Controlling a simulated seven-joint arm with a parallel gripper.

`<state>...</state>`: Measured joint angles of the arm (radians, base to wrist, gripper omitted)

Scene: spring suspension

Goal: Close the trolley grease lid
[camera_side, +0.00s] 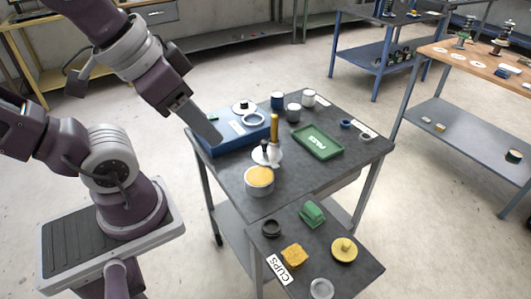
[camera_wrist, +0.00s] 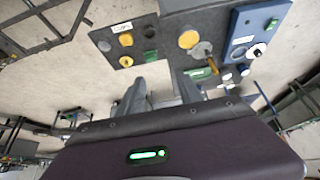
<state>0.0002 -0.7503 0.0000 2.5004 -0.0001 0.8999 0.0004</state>
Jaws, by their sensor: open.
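The grease tub (camera_side: 259,183) is a white round pot with an orange-yellow filling showing at its open top, on the near part of the trolley's upper surface. It also shows in the wrist view as a yellow disc (camera_wrist: 188,40). Just behind it is a white round piece (camera_side: 268,157), apparently the lid, with a dark knob-like part; whether it is hinged to the tub I cannot tell. A yellow upright handle (camera_side: 274,128) stands beside it. My gripper (camera_side: 212,138) is open and empty, left of the tub and near the blue box; its two fingers also show in the wrist view (camera_wrist: 163,88).
The blue box (camera_side: 235,137) with round parts on top is close to my gripper. A green tray (camera_side: 318,141) and several small cups (camera_side: 293,112) stand farther back. A lower shelf (camera_side: 300,270) in front holds a green block, a yellow block and discs.

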